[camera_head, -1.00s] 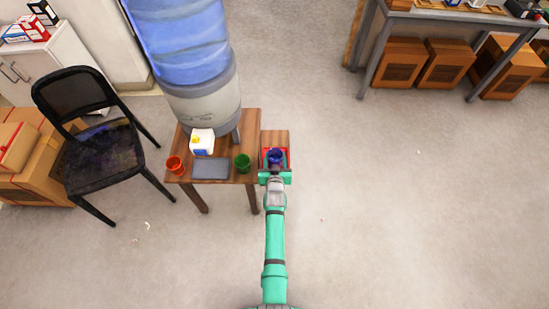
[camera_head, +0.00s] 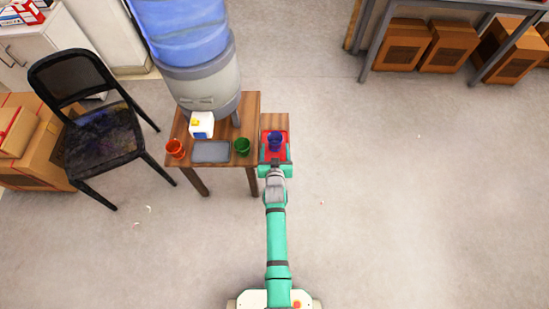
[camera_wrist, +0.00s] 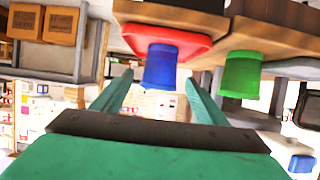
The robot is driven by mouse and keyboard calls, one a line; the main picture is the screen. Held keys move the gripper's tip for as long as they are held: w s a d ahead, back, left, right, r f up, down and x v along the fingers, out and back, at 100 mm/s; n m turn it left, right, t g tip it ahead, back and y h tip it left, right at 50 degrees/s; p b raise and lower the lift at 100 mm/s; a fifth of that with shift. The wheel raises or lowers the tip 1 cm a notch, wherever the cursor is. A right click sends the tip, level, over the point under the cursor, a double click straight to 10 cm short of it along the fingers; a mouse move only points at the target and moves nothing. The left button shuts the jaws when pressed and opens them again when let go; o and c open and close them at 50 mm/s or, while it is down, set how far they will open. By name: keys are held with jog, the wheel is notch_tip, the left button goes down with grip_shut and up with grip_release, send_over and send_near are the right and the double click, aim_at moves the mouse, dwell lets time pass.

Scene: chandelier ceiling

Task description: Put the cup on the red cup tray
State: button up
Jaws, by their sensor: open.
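The blue cup (camera_head: 275,142) stands on the red cup tray (camera_head: 265,152) on a small wooden stand right of the table. The wrist view looks upside down: the blue cup (camera_wrist: 161,66) hangs below the red tray (camera_wrist: 196,42), its opening hidden. My gripper (camera_head: 275,168) is just on the near side of the cup. In the wrist view my gripper (camera_wrist: 158,92) has its two fingers wide apart, with nothing between them. The cup shows beyond the fingertips, apparently apart from them.
A green cup (camera_head: 242,147), a grey tray (camera_head: 211,151), an orange cup (camera_head: 175,149) and a white carton (camera_head: 201,125) are on the wooden table. A water dispenser (camera_head: 203,85) stands behind. A black chair (camera_head: 100,150) is at left. The floor at right is clear.

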jog(key=s+d+f+v, duration=0.1)
jog(key=v, duration=1.4)
jog(key=d+f+v, duration=0.1)
jog(key=f+v, duration=0.1)
jog(key=v, duration=1.3)
jog(key=s+a+r+t, duration=0.1)
jog(key=s+a+r, duration=0.1)
jog(key=s+r, duration=1.2)
notch_tip(320, 180, up, 2)
jog(key=shift+a+r+t, duration=0.15)
jog(key=shift+t, duration=0.25)
